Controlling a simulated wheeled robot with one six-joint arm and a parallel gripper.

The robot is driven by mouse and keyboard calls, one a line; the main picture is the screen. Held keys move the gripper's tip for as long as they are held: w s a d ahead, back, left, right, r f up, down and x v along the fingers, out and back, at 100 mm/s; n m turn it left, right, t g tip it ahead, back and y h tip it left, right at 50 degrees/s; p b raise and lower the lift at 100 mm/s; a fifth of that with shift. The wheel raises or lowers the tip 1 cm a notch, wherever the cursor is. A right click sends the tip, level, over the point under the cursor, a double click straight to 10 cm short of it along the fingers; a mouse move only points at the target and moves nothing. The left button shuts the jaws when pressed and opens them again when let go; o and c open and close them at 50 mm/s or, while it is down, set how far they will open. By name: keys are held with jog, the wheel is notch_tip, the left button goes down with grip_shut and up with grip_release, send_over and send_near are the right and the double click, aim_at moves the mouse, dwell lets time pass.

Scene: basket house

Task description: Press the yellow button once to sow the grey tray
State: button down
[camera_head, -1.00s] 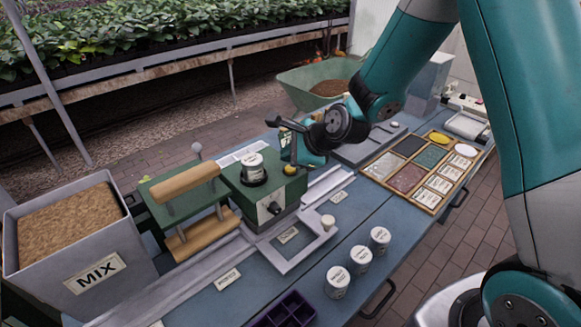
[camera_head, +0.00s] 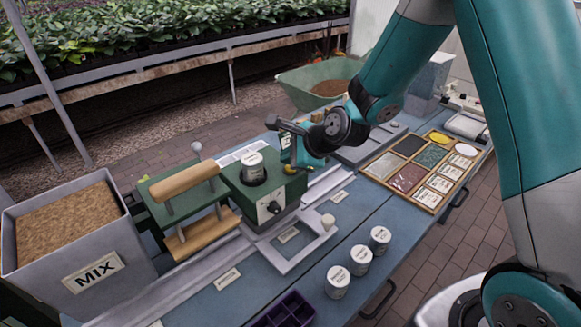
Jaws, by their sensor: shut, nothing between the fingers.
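The green sowing machine (camera_head: 262,195) stands on the blue bench, with a black knob on its front and a labelled white pot (camera_head: 253,168) on top. The yellow button is on the right of its top, now almost wholly hidden behind my gripper (camera_head: 293,161). My gripper is shut and empty, pointing down at the button's place. I cannot tell whether it touches the button. A flat grey frame (camera_head: 283,264) lies in front of the machine on the rail. I cannot make out a grey tray for certain.
A grey MIX bin (camera_head: 107,264) and a green block with wooden rollers (camera_head: 187,205) stand left. Several white pots (camera_head: 361,259) and a purple tray (camera_head: 283,311) are in front. A wooden sectioned box (camera_head: 428,198) lies right.

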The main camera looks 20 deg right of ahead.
jog(key=shift+f+b, duration=0.35)
jog(key=shift+f, duration=0.25)
dwell(0.6)
jog(key=shift+r, duration=0.1)
jog(key=shift+r+p, duration=0.95)
jog(key=shift+r+p, duration=2.2)
jog(key=shift+r, duration=0.25)
